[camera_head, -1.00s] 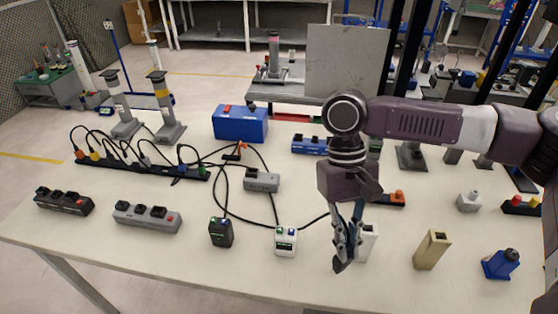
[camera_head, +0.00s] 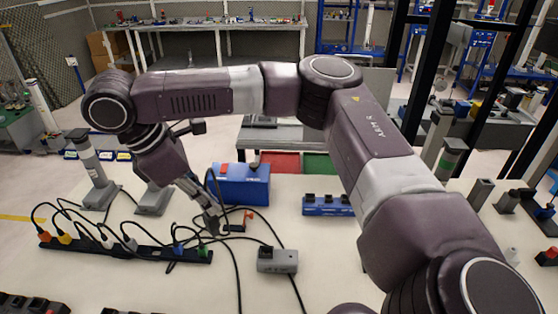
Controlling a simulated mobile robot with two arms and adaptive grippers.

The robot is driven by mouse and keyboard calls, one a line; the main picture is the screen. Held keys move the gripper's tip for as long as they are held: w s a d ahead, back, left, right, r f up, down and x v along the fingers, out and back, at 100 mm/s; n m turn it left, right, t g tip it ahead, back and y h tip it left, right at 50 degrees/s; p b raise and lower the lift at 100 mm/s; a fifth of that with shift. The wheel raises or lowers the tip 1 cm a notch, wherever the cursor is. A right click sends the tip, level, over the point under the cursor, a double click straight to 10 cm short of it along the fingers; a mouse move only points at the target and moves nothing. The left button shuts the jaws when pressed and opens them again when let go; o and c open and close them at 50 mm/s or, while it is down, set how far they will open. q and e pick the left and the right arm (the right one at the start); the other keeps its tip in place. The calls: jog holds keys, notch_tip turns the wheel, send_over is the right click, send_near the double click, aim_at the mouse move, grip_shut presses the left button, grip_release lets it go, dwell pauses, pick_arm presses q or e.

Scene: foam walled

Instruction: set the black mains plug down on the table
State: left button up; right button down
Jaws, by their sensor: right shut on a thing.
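My right arm reaches across from the right, and its gripper (camera_head: 209,218) points down over the table (camera_head: 325,255) near the right end of a long black power strip (camera_head: 140,252). The gripper is shut on a small dark thing, which fits the black mains plug. The fingers hide most of it, so its shape is unclear. A black cable (camera_head: 207,178) loops up beside the fingers. I cannot tell whether the plug touches the table or strip. A green plug (camera_head: 203,250) sits in the strip just below the gripper. My left gripper is not in view.
A blue box (camera_head: 245,187) stands right behind the gripper. A black piece with an orange part (camera_head: 248,214) lies beside it. A grey socket block (camera_head: 278,261) and a blue one (camera_head: 328,206) stand to the right. Black cables cross the table. Bare table shows between the two blocks.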

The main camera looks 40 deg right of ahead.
jog(key=shift+w+a+r, duration=0.15)
jog(key=shift+r, duration=0.1)
jog(key=shift+f+p, duration=0.65)
jog(key=shift+f, duration=9.35)
jog(key=c, duration=2.4)
grip_release()
jog(key=o, duration=0.4)
jog(key=shift+c, duration=0.2)
